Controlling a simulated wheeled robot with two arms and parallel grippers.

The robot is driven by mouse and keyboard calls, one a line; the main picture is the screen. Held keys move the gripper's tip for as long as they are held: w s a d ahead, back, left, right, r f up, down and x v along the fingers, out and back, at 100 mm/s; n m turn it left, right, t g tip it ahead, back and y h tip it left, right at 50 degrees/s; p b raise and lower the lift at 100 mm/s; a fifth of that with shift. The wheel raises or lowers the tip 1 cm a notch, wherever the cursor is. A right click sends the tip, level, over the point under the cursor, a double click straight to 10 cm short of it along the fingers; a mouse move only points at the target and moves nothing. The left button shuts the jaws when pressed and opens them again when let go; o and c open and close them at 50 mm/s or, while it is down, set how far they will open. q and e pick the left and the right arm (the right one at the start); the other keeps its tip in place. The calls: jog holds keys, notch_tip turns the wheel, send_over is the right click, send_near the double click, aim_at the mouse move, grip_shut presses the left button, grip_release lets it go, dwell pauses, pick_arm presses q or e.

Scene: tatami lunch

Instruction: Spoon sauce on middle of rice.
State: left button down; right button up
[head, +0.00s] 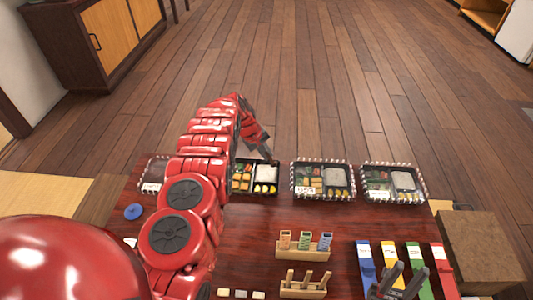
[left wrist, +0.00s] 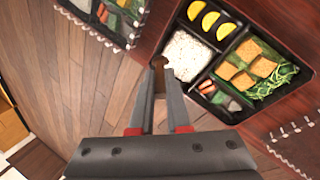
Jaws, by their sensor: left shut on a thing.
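An open black bento box (head: 278,190) stands at the back of the table, partly behind my left arm. Its white rice (head: 266,172) fills one compartment, and the rice also shows in the left wrist view (left wrist: 187,54) with no sauce visible on it. My left gripper (head: 266,146) is above the box's far edge. In the left wrist view its fingers are shut on a small brown thing, perhaps a spoon (left wrist: 160,62), whose tip overlaps the rice compartment's edge. Whether it carries sauce cannot be told. My right gripper (head: 411,270) is at the bottom right, fingers apart and empty.
Two lidded boxes with striped edges (head: 323,198) (head: 392,200) stand to the right. A wooden rack with coloured holders (head: 304,250) and a second rack (head: 306,292) stand in front. Coloured strips (head: 388,263) lie front right. A blue round thing (head: 133,211) lies left.

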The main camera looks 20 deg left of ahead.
pick_arm(q)
jog(key=shift+f+b, duration=0.5)
jog(key=shift+f, duration=0.55)
jog(key=shift+a, duration=0.1)
dwell(0.4)
jog(key=shift+s+a+r, duration=0.1)
jog(key=shift+s+a, duration=0.15)
jog(key=shift+a, duration=0.7)
jog(key=shift+s+a+p, duration=0.2)
jog(key=shift+a, duration=0.3)
jog(key=shift+s+a+p, duration=0.15)
jog(key=shift+s+a, duration=0.05)
jog(key=shift+a, duration=0.25)
jog(key=shift+a, duration=0.1)
